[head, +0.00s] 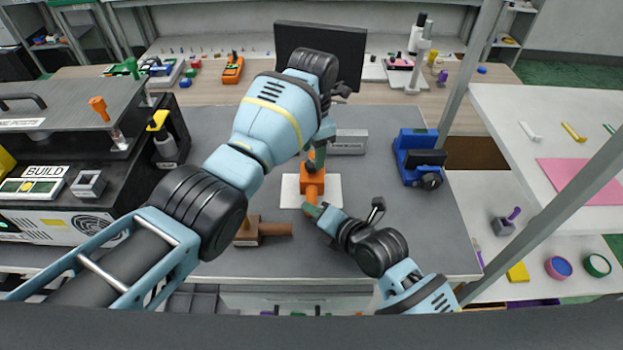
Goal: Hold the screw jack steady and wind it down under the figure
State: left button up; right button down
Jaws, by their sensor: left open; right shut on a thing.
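The orange screw jack (312,178) stands on a white plate (331,188) in the middle of the grey bench mat. My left gripper (317,158) is above the jack, pointing down at its top, with its fingers open; the arm hides part of this area. I cannot tell whether its fingers touch the jack. My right gripper (313,209) reaches in from the lower right and is shut on the jack's lower front part. I cannot make out a figure; the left arm may hide it.
A brown mallet-like piece (250,231) lies left of the plate. A grey block (349,142) sits behind it, and a blue vise-like fixture (418,157) stands to the right. A black machine (60,200) borders the left side. The mat is clear at front right.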

pick_arm(q)
jog(key=shift+r, duration=0.1)
notch_tip(320, 180, up, 12)
dwell(0.7)
dwell(0.3)
pick_arm(e)
jog(key=c, duration=1.2)
grip_release()
jog(key=shift+o, duration=0.4)
jog(key=shift+s+f, duration=0.1)
jog(key=shift+f, duration=0.1)
